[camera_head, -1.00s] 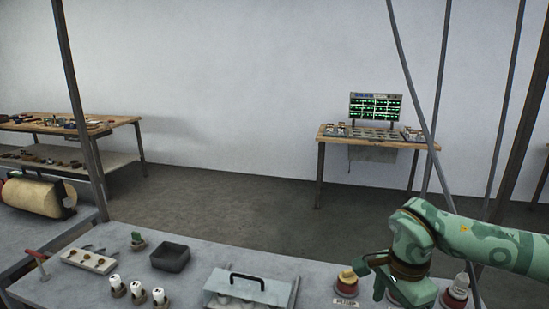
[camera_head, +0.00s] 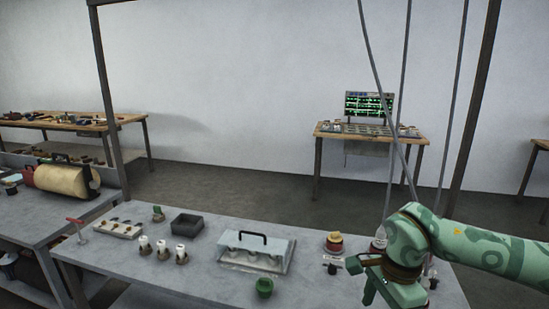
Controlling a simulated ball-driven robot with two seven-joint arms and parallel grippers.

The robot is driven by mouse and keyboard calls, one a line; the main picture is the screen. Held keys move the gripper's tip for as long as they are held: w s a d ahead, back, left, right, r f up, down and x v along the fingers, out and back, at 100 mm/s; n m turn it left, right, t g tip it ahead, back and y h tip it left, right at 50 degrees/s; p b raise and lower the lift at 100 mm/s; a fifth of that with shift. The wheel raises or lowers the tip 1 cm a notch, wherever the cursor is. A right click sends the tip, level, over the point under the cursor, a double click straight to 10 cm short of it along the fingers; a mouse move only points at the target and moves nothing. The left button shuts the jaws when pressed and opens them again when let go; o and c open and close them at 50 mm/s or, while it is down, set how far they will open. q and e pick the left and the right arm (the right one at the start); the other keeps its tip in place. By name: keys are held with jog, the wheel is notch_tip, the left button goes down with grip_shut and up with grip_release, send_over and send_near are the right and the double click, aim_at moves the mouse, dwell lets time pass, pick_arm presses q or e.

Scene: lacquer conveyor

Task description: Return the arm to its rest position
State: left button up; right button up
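My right arm, green with a camouflage pattern, comes in from the right edge of the head view. Its gripper (camera_head: 366,291) hangs pointing down over the front right of the grey table (camera_head: 205,281). The fingers are small and partly hidden by the wrist, so I cannot tell whether they are apart. I see nothing held in them. My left arm and gripper are out of view.
A clear-lidded box (camera_head: 258,250) with a black handle, a green cup (camera_head: 264,287), a dark tray (camera_head: 187,224) and several white-topped bottles (camera_head: 162,250) lie further left.

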jog(key=w+a+f+m+t+y, duration=0.1)
jog(key=w+a+f+m+y, duration=0.1)
jog(key=a+f+m+y, duration=0.45)
jog(key=w+a+f+m+y, duration=0.1)
jog(key=a+f+m+y, duration=0.2)
jog(key=a+m+y, duration=0.5)
jog(key=s+d+f+m+t+h, duration=0.2)
jog(key=d+f+m+t+h, duration=0.15)
jog(key=f+m, duration=0.5)
jog(key=s+d+f+m+t+h, duration=0.2)
jog(key=d+f+m+t+h, duration=0.15)
jog(key=f+m, duration=0.5)
jog(key=s+d+f+m+t+h, duration=0.2)
jog(key=d+f+m+t+h, duration=0.15)
jog(key=f+m, duration=0.45)
jog(key=s+d+f+m+g+h, duration=0.1)
jog(key=s+d+f+m+g, duration=0.15)
jog(key=s+f, duration=0.45)
jog(key=s+d+f+m+g+h, duration=0.2)
jog(key=s+d+f+m, duration=0.15)
jog(key=s, duration=0.65)
jog(key=s+d+f+m+g+h, duration=0.1)
jog(key=s+d+f+m+g, duration=0.1)
jog(key=s+f+m, duration=0.5)
jog(key=s+f+g+h, duration=0.1)
jog(key=s+g, duration=0.3)
jog(key=s, duration=1.3)
jog(key=shift+s+d, duration=0.3)
jog(key=shift+s, duration=0.1)
jog(key=shift+f, duration=0.1)
